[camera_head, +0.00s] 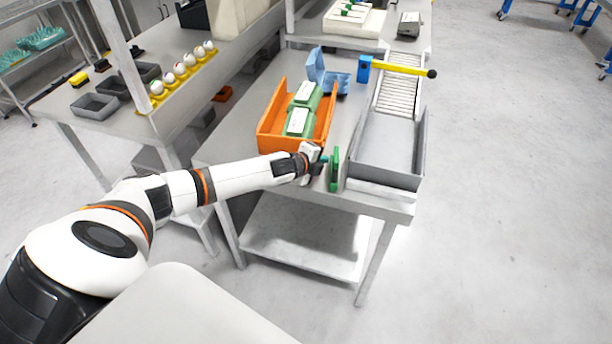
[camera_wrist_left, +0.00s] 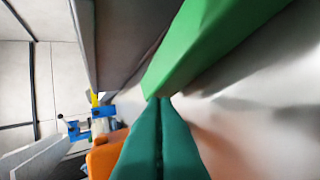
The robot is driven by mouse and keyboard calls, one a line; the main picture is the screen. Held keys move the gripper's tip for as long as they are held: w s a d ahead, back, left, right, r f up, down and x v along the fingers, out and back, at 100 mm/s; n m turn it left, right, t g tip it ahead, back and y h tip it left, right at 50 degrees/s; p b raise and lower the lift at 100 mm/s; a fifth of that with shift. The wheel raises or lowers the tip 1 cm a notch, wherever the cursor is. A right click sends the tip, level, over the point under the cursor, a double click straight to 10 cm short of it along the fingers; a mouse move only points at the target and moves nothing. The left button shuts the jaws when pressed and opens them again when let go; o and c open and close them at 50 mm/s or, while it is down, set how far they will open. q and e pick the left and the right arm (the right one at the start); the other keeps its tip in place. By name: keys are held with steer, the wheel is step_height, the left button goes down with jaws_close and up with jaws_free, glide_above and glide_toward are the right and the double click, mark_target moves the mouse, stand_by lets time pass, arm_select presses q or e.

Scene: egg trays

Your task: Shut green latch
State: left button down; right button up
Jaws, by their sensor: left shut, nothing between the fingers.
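The green latch (camera_head: 335,168) stands on the front part of the table, between the orange crate and the grey bin. In the left wrist view it is a large green bar (camera_wrist_left: 205,40) across the top. My left gripper (camera_head: 323,160) is shut and empty just left of the latch. In the left wrist view its green fingertips (camera_wrist_left: 163,103) lie together at the lower end of the green bar. I cannot tell whether they touch it. My right gripper is not in view.
The orange crate (camera_head: 265,132) with green egg cartons (camera_head: 300,122) stands behind my left gripper. The grey bin (camera_head: 424,150) is to the right. A yellow bar (camera_head: 400,68) with a blue block (camera_head: 364,69) spans the roller track (camera_head: 398,97). The table's front edge is near.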

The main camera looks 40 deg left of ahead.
arm_select(q)
steer(key=shift+w+d, duration=0.4)
steer(key=shift+w, duration=0.15)
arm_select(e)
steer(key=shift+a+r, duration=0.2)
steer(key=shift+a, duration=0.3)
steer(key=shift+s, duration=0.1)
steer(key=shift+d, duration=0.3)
